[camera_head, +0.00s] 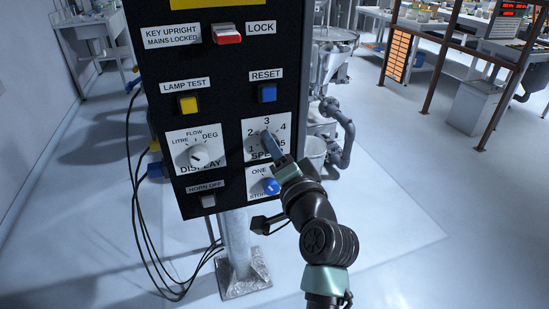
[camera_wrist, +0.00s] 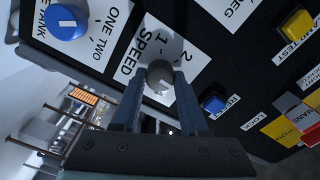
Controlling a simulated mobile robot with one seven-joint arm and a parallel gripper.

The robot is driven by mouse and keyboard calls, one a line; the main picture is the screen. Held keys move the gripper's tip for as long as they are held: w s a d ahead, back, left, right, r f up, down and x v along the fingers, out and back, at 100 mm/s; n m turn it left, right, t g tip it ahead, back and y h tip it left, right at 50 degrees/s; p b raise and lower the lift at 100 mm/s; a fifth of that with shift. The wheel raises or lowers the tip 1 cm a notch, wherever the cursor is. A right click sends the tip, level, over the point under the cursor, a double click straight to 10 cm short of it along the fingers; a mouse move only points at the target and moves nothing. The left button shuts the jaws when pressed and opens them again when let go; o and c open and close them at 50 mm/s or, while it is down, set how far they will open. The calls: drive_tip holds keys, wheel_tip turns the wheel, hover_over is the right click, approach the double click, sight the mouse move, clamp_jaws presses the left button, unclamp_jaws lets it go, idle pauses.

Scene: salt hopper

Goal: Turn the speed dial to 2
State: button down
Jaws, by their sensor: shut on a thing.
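The speed dial (camera_head: 267,137) is a round grey knob on a white plate (camera_head: 249,127) marked SPEED, with numbers 1 to 5 around it. My gripper (camera_head: 272,146) reaches it from the lower right and covers part of it. In the wrist view the knob (camera_wrist: 159,72) sits between the two fingertips of my gripper (camera_wrist: 160,80), which are shut on it. The 1 and 2 show beyond the knob there. I cannot tell which number the dial points to.
The black panel (camera_head: 230,72) also carries a display dial (camera_head: 197,153), a blue reset button (camera_head: 267,93), a yellow lamp test button (camera_head: 188,104), a red lock switch (camera_head: 227,34) and a blue knob (camera_head: 270,185) just below my gripper. Metal pipework (camera_head: 339,130) stands to the right.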

drive_tip(key=n+b, duration=0.8)
drive_tip(key=n, duration=0.4)
drive_tip(key=shift+b, duration=0.35)
drive_tip(key=shift+a, duration=0.1)
drive_tip(key=shift+c, duration=2.2)
unclamp_jaws()
drive_tip(key=shift+s, duration=0.1)
drive_tip(key=v, duration=1.3)
